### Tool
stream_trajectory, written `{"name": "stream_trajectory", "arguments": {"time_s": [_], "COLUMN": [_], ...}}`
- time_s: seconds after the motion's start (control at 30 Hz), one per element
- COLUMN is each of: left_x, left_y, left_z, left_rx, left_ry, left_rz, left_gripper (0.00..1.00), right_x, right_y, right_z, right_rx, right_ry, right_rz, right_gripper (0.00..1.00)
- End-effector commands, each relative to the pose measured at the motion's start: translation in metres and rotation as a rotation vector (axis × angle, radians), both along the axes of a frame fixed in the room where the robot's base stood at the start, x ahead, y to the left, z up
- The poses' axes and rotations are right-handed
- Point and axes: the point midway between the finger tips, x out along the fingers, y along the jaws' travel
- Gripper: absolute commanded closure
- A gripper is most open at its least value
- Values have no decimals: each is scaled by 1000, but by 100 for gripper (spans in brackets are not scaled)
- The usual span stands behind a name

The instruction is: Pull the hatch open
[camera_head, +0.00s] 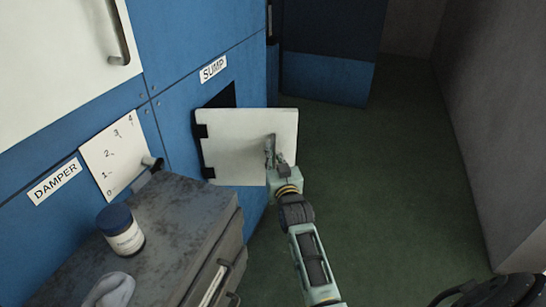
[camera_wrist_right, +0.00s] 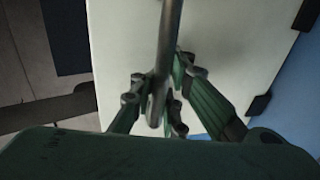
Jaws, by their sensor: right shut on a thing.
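The hatch (camera_head: 235,150) is a white panel under the SUMP label (camera_head: 213,69). It is hinged at its left edge on black hinges and stands swung out from the blue wall. Part of the dark opening (camera_head: 222,97) shows above and behind it. My right gripper (camera_head: 272,160) is at the right part of the hatch, shut on its bar handle (camera_head: 269,143). In the right wrist view the fingers (camera_wrist_right: 155,101) close around the grey handle (camera_wrist_right: 167,45), with the white hatch (camera_wrist_right: 225,45) behind. My left gripper is not in view.
A worn grey cabinet (camera_head: 190,203) stands at lower left, carrying a blue-lidded jar (camera_head: 121,231) and a pale, soft-looking item (camera_head: 110,290). A damper lever (camera_head: 151,164) sticks out beside its numbered plate (camera_head: 112,158). Green floor (camera_head: 390,200) is clear to the right, up to a grey wall (camera_head: 495,110).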

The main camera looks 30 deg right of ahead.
Motion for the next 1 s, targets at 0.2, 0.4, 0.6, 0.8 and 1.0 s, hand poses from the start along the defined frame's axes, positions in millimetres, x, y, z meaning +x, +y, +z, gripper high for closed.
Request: {"name": "stream_trajectory", "arguments": {"time_s": [0.2,0.4,0.6,0.8,1.0], "left_x": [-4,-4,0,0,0], "left_y": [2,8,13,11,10], "left_z": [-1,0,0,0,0], "left_rx": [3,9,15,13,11], "left_ry": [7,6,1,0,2], "left_rz": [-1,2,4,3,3], "left_gripper": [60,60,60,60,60], "right_x": [-1,-1,-2,-23,-65], "right_y": [-4,-3,-1,4,15], "right_z": [0,0,0,-1,-2], "right_rx": [-9,-5,-2,-2,-1], "right_ry": [0,0,0,1,2], "right_rz": [-5,-4,-2,-2,-3], "right_gripper": [86,80,80,80,80]}}
